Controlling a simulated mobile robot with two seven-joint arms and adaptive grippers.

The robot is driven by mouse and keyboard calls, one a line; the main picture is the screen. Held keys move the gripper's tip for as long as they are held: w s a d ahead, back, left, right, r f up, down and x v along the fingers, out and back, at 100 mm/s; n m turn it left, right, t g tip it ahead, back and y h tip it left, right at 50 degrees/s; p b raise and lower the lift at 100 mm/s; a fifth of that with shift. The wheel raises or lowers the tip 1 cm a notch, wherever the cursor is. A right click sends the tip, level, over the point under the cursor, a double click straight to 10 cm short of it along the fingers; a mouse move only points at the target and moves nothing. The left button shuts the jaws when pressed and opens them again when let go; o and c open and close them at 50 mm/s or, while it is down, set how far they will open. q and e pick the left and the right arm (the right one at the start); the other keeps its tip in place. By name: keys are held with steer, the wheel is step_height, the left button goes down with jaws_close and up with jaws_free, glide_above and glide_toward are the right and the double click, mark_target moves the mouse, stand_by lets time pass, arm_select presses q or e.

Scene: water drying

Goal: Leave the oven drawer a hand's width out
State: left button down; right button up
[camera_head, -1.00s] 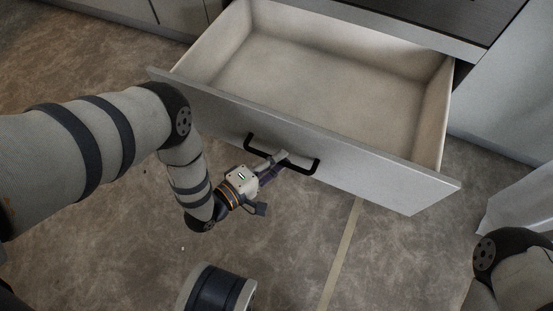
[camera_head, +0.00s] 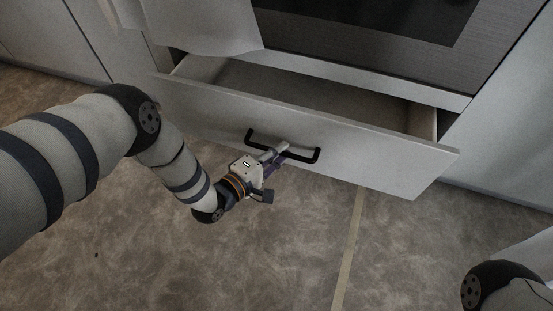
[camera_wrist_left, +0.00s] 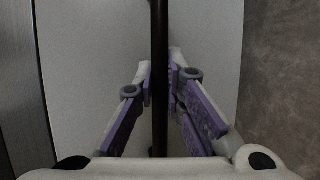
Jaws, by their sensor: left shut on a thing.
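The oven drawer (camera_head: 370,151) is partly out below the oven, and a narrow strip of its empty inside shows behind the pale front. Its black bar handle (camera_head: 305,158) is on the front's outer face. My left gripper (camera_head: 281,151) is shut on the handle near its middle. In the left wrist view, the dark handle (camera_wrist_left: 160,60) runs upright between the purple-padded fingers of the gripper (camera_wrist_left: 161,88), with the drawer front (camera_wrist_left: 95,60) behind it. My right gripper is out of view; only part of my right arm shows at the lower right.
The oven (camera_head: 400,40) with its dark glass stands above the drawer. A white cloth-like or panel shape (camera_head: 200,25) hangs at the upper left and covers part of the drawer's left end. Cabinets flank the oven. The brown floor (camera_head: 290,250) in front is clear.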

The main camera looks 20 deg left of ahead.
arm_select(q)
steer(key=shift+w, duration=0.85)
steer(key=c, duration=1.7)
jaws_free()
steer(key=shift+o, duration=0.2)
steer(key=shift+s, duration=0.1)
steer(key=v, duration=1.2)
steer(key=shift+r, duration=0.1)
